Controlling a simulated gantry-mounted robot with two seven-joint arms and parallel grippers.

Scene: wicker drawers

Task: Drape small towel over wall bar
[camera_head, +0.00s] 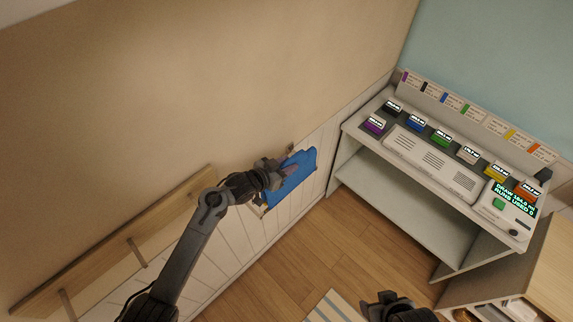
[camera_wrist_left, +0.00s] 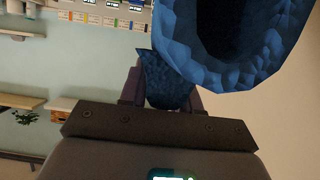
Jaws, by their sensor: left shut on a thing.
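A small blue towel (camera_head: 292,183) hangs by the white panelled wall in the head view. My left gripper (camera_head: 284,168) is shut on its upper part. In the left wrist view the towel (camera_wrist_left: 166,80) is pinched between the fingers, and a larger blue fold (camera_wrist_left: 190,50) curves beyond them. A small bracket-like piece (camera_head: 290,148) shows on the wall just above the towel. The rest of any bar there is hidden by the gripper and towel, so I cannot tell whether the towel touches it. My right gripper (camera_head: 388,304) is at the bottom edge, its jaws unclear.
A wooden rail with pegs (camera_head: 125,240) runs along the wall at the left, beside my left arm. A white console (camera_head: 435,165) with coloured blocks and an open shelf stands at the right. A wooden cabinet (camera_head: 550,275) is at the lower right.

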